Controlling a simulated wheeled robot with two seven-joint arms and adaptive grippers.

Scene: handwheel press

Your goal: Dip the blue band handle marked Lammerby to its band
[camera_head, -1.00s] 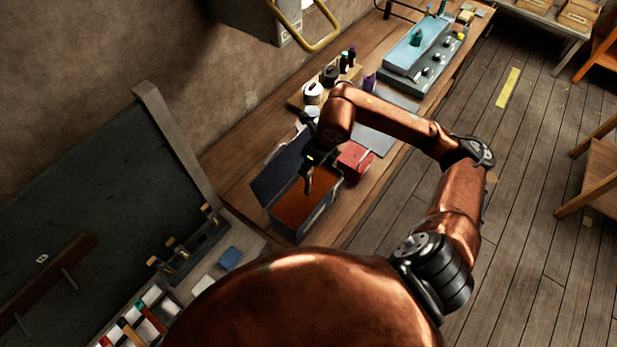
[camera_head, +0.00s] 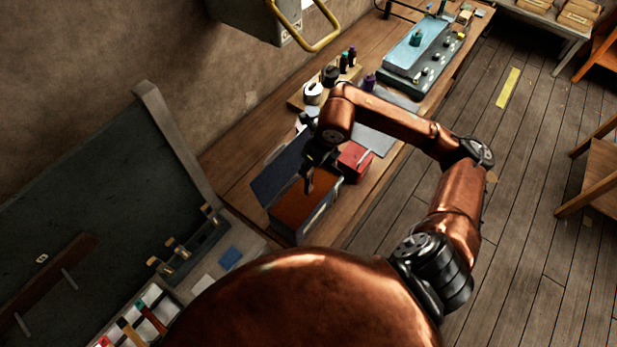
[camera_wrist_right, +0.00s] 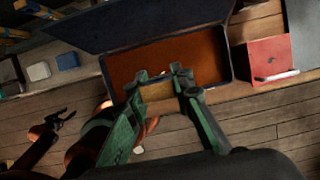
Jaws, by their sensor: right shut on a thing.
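My right gripper (camera_head: 309,176) is over an open dark box with an orange-red inside (camera_head: 300,206). In the right wrist view, its greenish fingers (camera_wrist_right: 158,88) are shut on a tan, wooden-looking piece (camera_wrist_right: 157,91), which I take to be the handle. No blue band or Lammerby marking can be read on it. Its lower end is hidden, so I cannot tell whether it touches the orange-red surface (camera_wrist_right: 200,60). A dark gripper, likely my left (camera_wrist_right: 58,119), shows low at the left of the wrist view; its opening is unclear.
The box's dark lid (camera_head: 282,170) stands open on the wall side. A red box (camera_head: 354,162) is close on the right. A rack with several handles (camera_head: 190,248) and a blue patch (camera_head: 230,258) lie nearer. Bottles (camera_head: 345,60) stand farther along the bench.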

